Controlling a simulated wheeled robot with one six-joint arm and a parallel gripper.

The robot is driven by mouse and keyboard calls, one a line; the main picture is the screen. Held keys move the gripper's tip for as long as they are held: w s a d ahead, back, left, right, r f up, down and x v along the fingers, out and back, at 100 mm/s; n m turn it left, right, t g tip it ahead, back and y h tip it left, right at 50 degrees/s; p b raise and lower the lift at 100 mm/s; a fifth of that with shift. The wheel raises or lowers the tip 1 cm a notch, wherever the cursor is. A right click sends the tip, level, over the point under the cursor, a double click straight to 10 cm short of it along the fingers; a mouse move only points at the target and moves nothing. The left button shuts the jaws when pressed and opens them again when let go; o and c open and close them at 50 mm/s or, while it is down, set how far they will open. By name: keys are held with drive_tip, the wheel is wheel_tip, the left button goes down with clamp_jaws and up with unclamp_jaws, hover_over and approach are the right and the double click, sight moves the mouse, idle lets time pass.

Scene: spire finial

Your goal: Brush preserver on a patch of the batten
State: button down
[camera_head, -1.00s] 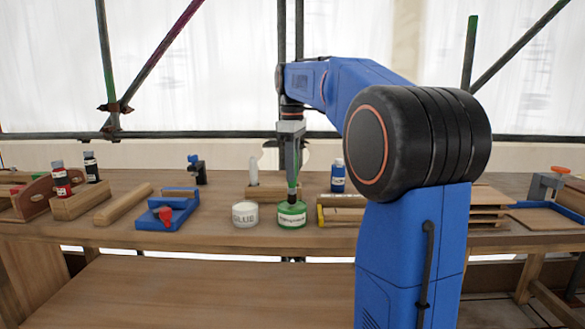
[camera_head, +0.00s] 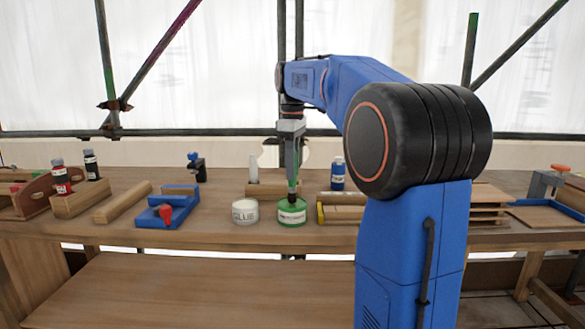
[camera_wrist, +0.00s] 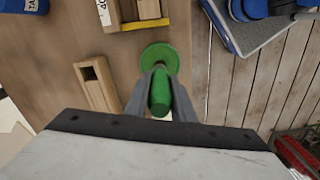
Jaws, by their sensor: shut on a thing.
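My gripper (camera_head: 291,168) points straight down over the bench, shut on a brush with a green handle (camera_wrist: 160,92). The brush stands upright above a green pot with a white label (camera_head: 292,217), which also shows in the wrist view (camera_wrist: 158,57). The brush's lower end meets the pot's top; I cannot tell how deep the bristles sit, as they are hidden. A long wooden bar (camera_head: 122,203), probably the batten, lies at the left of the bench.
A white glue pot (camera_head: 245,212) stands close left of the green pot. A blue clamp-like tool (camera_head: 168,210) lies further left. A wooden holder (camera_head: 273,190) and a blue bottle (camera_head: 338,175) stand behind. Stacked boards (camera_head: 340,212) lie to the right.

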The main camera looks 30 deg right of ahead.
drive_tip(key=shift+f, duration=0.35)
idle(1.2)
drive_tip(key=shift+r, duration=3.5)
